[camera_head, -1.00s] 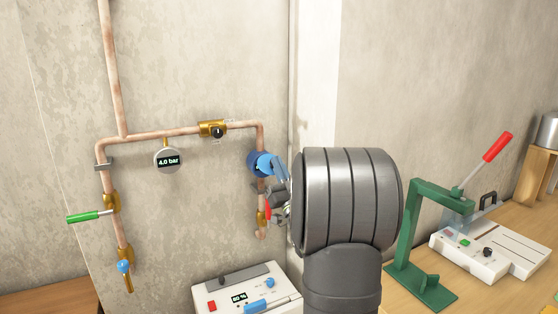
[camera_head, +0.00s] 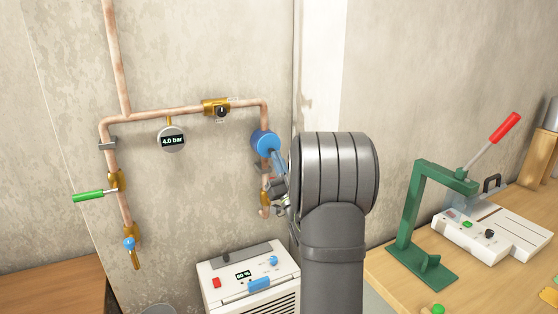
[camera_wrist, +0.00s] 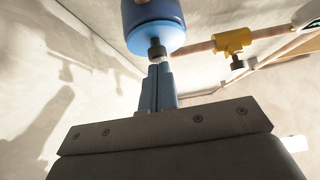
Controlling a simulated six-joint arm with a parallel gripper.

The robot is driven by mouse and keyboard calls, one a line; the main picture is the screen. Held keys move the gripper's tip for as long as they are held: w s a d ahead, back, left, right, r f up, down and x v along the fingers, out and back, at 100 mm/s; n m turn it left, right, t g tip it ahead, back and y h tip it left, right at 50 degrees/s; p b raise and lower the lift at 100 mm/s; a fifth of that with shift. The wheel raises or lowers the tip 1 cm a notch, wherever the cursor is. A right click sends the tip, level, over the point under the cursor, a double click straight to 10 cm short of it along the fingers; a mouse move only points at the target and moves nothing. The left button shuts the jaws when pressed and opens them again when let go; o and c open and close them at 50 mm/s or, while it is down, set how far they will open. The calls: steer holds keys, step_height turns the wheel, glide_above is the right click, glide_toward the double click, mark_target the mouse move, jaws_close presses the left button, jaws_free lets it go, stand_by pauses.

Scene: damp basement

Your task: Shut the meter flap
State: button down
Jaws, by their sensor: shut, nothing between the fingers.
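The blue round meter (camera_head: 264,144) sits on the right vertical copper pipe in the head view. Its front shows as a plain blue disc, which looks like the flap lying over the face; no display shows. In the wrist view the meter is a blue cylinder (camera_wrist: 152,22) above my fingers, with a dark knob at its lower edge. My gripper (camera_head: 274,154) is just to the right of and below the meter. Its blue fingers (camera_wrist: 159,70) are together and empty, with tips close to the dark knob; I cannot tell whether they touch.
A pressure gauge (camera_head: 172,138), a brass valve (camera_head: 216,107) and a green-handled valve (camera_head: 90,195) are on the pipework to the left. A white unit (camera_head: 248,280) stands below. A green press frame (camera_head: 408,215) stands on the bench at right.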

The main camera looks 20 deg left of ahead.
steer(key=s+d, duration=0.3)
step_height(320, 180, down, 9)
steer(key=w+a, duration=0.2)
steer(key=shift+w+a+f, duration=0.2)
steer(key=shift+w+a, duration=0.05)
stand_by(0.3)
step_height(320, 180, up, 10)
stand_by(0.9)
steer(key=shift+w+f, duration=0.1)
steer(key=shift+f, duration=0.05)
